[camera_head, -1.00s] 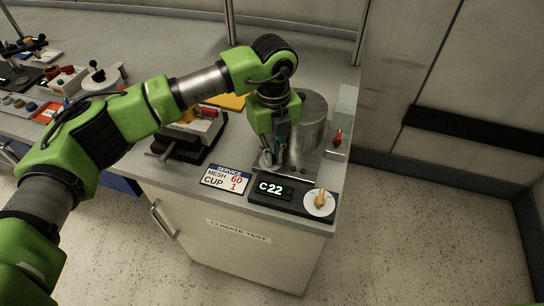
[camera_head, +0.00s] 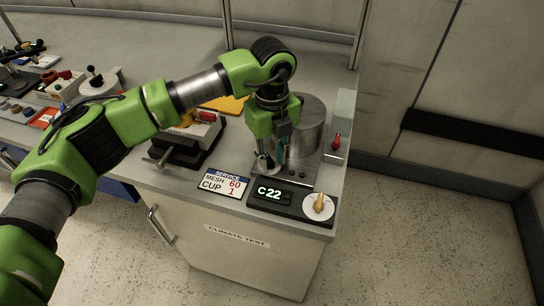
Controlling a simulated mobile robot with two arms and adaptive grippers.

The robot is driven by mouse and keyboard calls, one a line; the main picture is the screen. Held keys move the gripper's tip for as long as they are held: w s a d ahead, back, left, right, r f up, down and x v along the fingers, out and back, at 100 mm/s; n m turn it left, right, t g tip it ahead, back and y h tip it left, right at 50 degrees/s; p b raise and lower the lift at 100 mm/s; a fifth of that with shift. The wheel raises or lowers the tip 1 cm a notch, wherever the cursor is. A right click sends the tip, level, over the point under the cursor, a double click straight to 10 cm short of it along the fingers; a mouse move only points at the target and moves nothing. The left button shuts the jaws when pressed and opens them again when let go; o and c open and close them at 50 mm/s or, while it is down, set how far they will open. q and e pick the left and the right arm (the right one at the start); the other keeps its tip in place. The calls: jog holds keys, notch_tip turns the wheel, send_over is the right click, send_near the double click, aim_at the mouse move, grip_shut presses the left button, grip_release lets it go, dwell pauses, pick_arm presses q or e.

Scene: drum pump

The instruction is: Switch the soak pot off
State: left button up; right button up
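The soak pot is the grey metal cylinder (camera_head: 309,127) at the bench's right end. In front of it a dark control panel (camera_head: 293,206) carries a lit display (camera_head: 270,194) reading "C 22" and a white dial with a tan knob (camera_head: 319,204). A red-handled switch (camera_head: 336,142) sits on the ledge right of the pot. My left gripper (camera_head: 271,163) points down at the pot's front left, behind the display. Its fingers are small and partly hidden, so their opening is unclear. My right gripper is out of view.
A dark vise-like device (camera_head: 188,148) stands farther left, with several small items beyond my arm. Metal posts rise behind the pot. Open floor lies right of the bench.

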aim_at(272, 162)
pick_arm(q)
notch_tip(272, 162, up, 12)
dwell(0.6)
jog(key=shift+f, duration=0.1)
dwell(0.4)
